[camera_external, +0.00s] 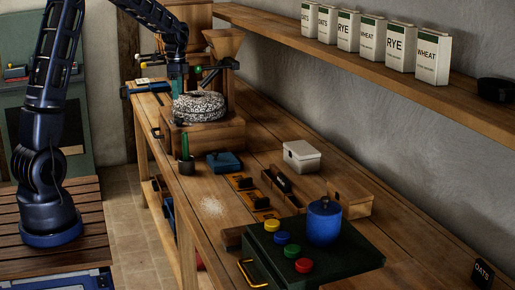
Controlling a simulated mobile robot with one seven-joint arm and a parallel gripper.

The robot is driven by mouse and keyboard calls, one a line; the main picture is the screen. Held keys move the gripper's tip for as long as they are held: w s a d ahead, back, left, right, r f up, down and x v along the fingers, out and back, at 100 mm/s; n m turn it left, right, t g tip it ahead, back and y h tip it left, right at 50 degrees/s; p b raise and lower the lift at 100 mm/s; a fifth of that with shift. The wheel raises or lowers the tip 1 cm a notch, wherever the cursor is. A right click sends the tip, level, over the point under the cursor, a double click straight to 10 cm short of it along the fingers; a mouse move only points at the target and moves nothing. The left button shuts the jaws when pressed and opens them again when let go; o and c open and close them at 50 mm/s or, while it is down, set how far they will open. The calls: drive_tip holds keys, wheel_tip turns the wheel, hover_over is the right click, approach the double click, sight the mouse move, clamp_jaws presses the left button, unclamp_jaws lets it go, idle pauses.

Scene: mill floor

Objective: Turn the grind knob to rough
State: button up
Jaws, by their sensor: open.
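The mill, with a speckled grey millstone (199,107) on a wooden base (213,136) and a wooden hopper (222,44) above, stands at the far end of the bench. My blue arm reaches over from the left, and my gripper (178,84) points down close to the stone's left side. It is open and small in the picture; I see nothing between its fingers. A small green round piece (198,70) and dark levers sit just right of it, below the hopper. I cannot tell which part is the grind knob, and no rough marking is readable.
A dark green box (345,258) with a blue jar (324,222) and several coloured buttons stands at the near end. A white box (301,156), a blue tray (223,162) and a flour patch (212,205) lie between. A shelf (400,75) holds several grain packets.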

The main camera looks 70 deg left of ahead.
sight(179, 118)
wheel_tip(179, 118, down, 10)
drive_tip(key=shift+r, duration=0.1)
idle(0.4)
drive_tip(key=c, duration=1)
drive_tip(key=shift+o, duration=0.2)
